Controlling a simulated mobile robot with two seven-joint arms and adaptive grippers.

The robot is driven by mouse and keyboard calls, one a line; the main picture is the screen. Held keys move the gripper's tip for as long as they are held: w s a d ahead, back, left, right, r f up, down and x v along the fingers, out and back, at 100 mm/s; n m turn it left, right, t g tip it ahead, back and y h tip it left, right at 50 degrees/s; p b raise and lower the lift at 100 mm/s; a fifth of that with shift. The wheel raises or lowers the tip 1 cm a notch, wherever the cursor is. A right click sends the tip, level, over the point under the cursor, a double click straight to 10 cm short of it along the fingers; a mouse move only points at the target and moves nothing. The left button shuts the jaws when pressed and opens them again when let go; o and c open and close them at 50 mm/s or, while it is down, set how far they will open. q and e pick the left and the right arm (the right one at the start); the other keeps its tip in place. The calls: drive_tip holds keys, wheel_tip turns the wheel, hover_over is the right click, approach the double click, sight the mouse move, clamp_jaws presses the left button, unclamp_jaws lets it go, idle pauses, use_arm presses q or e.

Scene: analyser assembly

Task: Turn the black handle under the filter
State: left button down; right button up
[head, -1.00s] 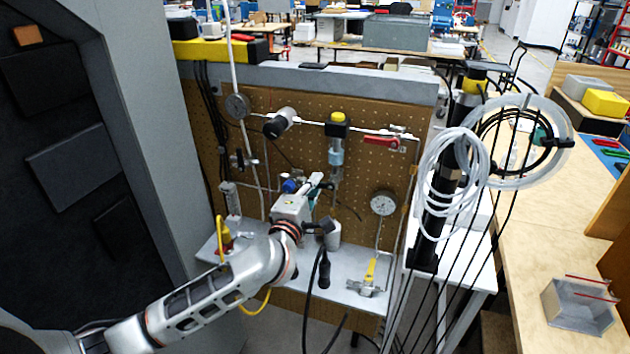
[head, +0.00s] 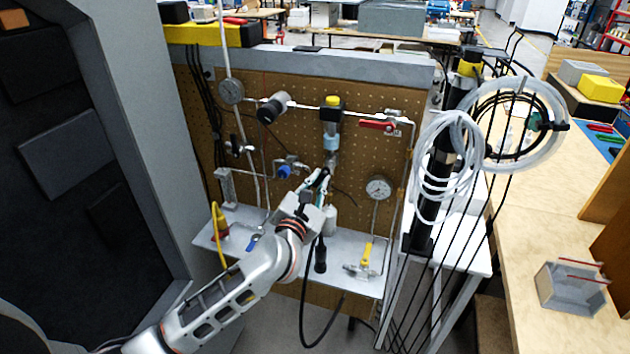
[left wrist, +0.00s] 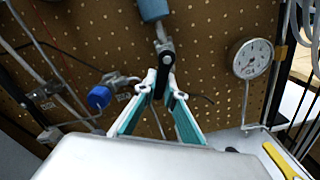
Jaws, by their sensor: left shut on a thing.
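The filter (head: 331,128) has a yellow top and a pale blue bowl and hangs on the pipe in the middle of the pegboard. Its blue bowl shows at the top of the left wrist view (left wrist: 153,9). Below it sits a metal valve with the black handle (left wrist: 160,82), which points downward. My left gripper (left wrist: 163,88) is shut on the handle, its teal-lined fingers on either side of it. In the head view the left gripper (head: 322,178) is just below the filter and hides most of the handle. My right gripper is not in view.
A blue knob (head: 284,172) is left of the gripper and a pressure gauge (head: 378,188) is to its right. A red-handled valve (head: 379,125) is on the upper pipe. A yellow-handled valve (head: 367,256) stands on the grey shelf (head: 338,275) below.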

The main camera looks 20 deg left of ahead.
use_arm(q)
drive_tip(key=shift+d+f+n+b, duration=0.25)
drive_tip(key=shift+d+n+b, duration=0.1)
drive_tip(key=shift+n, duration=0.65)
drive_tip(key=shift+s+d+n+b, duration=0.1)
drive_tip(key=shift+d+n+b, duration=0.3)
drive_tip(key=shift+n, duration=0.6)
drive_tip(key=shift+d+n+b, duration=0.25)
drive_tip(key=shift+n+b, duration=0.1)
drive_tip(key=shift+n, duration=0.65)
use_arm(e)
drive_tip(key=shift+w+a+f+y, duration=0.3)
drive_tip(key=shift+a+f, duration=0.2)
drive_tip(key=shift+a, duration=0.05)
use_arm(q)
drive_tip(key=c, duration=2.1)
unclamp_jaws()
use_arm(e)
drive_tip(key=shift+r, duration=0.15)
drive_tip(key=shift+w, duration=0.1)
